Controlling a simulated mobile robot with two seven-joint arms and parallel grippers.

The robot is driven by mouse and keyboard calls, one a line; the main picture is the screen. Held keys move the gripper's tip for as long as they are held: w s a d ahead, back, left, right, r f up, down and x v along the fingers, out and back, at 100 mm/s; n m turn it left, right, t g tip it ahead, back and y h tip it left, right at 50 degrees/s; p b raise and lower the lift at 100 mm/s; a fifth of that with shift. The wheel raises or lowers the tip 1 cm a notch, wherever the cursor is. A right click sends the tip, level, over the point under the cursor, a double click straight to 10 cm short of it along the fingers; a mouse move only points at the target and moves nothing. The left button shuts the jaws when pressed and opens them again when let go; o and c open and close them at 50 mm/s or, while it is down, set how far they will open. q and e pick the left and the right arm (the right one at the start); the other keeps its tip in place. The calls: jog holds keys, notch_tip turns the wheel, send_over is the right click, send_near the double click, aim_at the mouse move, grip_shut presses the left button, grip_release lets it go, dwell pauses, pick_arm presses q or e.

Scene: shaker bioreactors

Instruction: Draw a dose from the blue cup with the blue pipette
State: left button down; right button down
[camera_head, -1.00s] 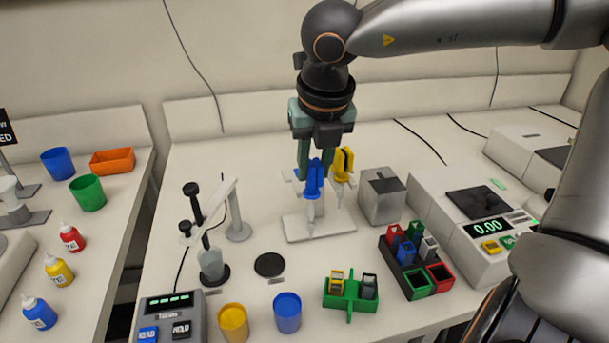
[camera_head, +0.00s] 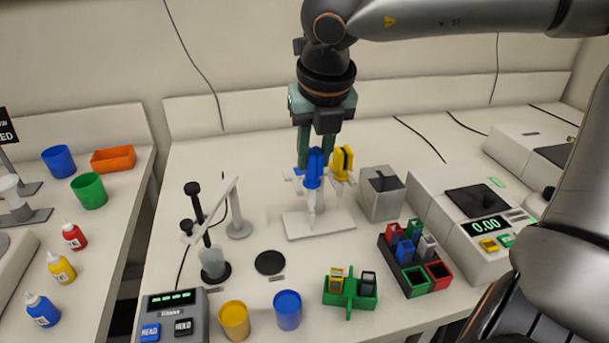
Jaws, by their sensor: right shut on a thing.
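The blue pipette (camera_head: 313,170) is upright over the white stand base (camera_head: 319,223) in the head view. My right gripper (camera_head: 313,152) comes down from above and is shut on the blue pipette near its top. The pipette's pale tip points down; I cannot tell whether it is clear of the stand. The blue cup (camera_head: 288,310) stands at the front of the table, nearer than the stand, with its open top up. My left gripper is not in view.
A yellow pipette (camera_head: 342,163) hangs close to the right of the blue one. A yellow cup (camera_head: 234,320) stands left of the blue cup. A green cuvette holder (camera_head: 350,294) stands to its right. A black disc (camera_head: 270,263) lies behind it. A grey box (camera_head: 381,194) is right of the stand.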

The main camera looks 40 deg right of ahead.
dwell(0.6)
